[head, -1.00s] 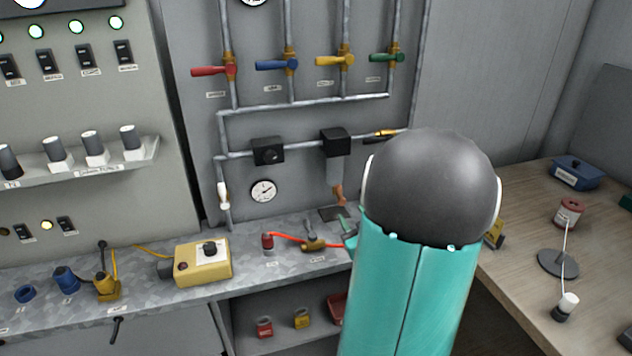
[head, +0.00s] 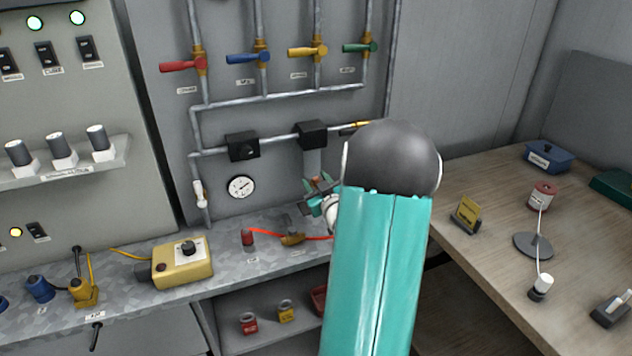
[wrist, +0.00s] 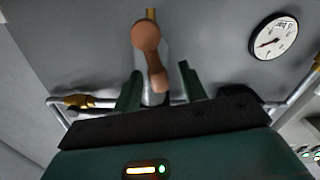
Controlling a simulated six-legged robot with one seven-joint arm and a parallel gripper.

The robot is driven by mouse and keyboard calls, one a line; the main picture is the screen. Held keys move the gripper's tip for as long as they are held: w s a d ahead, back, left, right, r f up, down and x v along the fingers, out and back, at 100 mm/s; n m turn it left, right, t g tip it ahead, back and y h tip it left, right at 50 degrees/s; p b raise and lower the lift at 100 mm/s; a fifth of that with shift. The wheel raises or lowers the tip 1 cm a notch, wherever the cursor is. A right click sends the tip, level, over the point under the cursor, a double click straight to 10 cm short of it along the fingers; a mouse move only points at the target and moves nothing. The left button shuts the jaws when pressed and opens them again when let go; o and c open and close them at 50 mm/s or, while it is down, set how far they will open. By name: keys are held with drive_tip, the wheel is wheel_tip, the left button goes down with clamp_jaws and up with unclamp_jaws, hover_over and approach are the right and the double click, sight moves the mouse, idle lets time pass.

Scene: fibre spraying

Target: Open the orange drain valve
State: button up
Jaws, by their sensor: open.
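The orange drain valve handle (wrist: 149,50) shows in the wrist view as a rounded orange-brown lever on a pale pipe. My gripper (wrist: 160,86) is open, with one dark green finger on each side of the handle's lower part. Gaps show between the handle and both fingers, and I see no clear contact. In the head view my gripper (head: 318,192) is at the filter below the right black box, in front of the panel. My arm and fingers hide most of the drain valve there.
Red, blue, yellow and green valve levers (head: 249,58) line the panel above. A gauge (head: 241,187) is left of my gripper. The bench below holds a yellow box (head: 182,262) and a red hose (head: 268,233). A wooden table (head: 480,190) stands at right.

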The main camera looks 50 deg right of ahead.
drive_tip(key=shift+w+d, duration=0.2)
drive_tip(key=shift+w, duration=0.05)
clamp_jaws()
drive_tip(key=shift+s+d+r+m, duration=0.1)
drive_tip(key=shift+s+d+m, duration=0.15)
drive_tip(key=shift+m, duration=0.55)
drive_tip(key=shift+s+d+m, duration=0.15)
drive_tip(key=shift+d+m, duration=0.2)
drive_tip(key=shift+m, duration=0.45)
unclamp_jaws()
